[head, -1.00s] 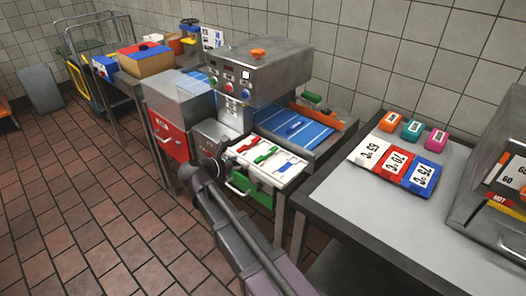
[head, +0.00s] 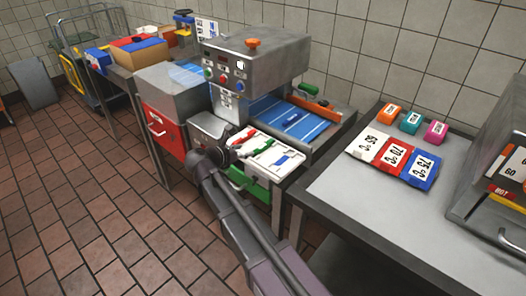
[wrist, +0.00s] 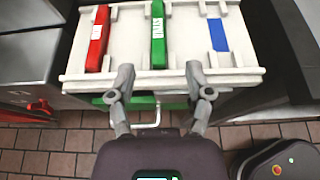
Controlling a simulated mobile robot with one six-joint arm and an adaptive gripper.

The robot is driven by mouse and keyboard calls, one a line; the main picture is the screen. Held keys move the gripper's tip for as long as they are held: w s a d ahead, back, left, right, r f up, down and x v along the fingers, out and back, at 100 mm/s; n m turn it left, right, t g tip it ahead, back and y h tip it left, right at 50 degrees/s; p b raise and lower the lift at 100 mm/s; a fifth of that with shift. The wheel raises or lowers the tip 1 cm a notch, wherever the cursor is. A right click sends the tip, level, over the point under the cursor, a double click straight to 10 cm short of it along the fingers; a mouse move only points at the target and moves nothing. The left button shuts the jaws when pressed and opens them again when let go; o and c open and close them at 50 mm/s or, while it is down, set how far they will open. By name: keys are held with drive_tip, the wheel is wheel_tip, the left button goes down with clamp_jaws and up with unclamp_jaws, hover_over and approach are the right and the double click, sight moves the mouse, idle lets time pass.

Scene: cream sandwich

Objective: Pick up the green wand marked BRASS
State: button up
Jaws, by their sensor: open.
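The green wand (wrist: 158,45) lies in the middle slot of a white tray, with a white label whose letters I cannot read surely. It also shows small in the head view (head: 264,147). My gripper (wrist: 160,76) is open and empty at the tray's near edge. The green wand lies ahead of it, between the lines of its two fingers. In the head view my gripper's tips are hard to make out beside the tray.
A steel table (head: 345,205) with labelled blocks stands to the right. Tiled floor (head: 90,215) is free at the left.

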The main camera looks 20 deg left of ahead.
sight(262, 146)
drive_tip(key=shift+b+x, duration=0.7)
drive_tip(key=shift+x, duration=1.85)
drive_tip(key=shift+f, duration=0.1)
drive_tip(key=b+x, duration=0.1)
drive_tip(key=x, duration=0.1)
drive_tip(key=b+x, duration=0.1)
drive_tip(key=x, duration=0.1)
drive_tip(key=shift+a+f, duration=0.2)
drive_tip(key=shift+f, duration=0.1)
drive_tip(key=shift+w+d+f, duration=0.1)
drive_tip(key=shift+w+d, duration=0.15)
drive_tip(key=shift+w, duration=0.2)
clamp_jaws()
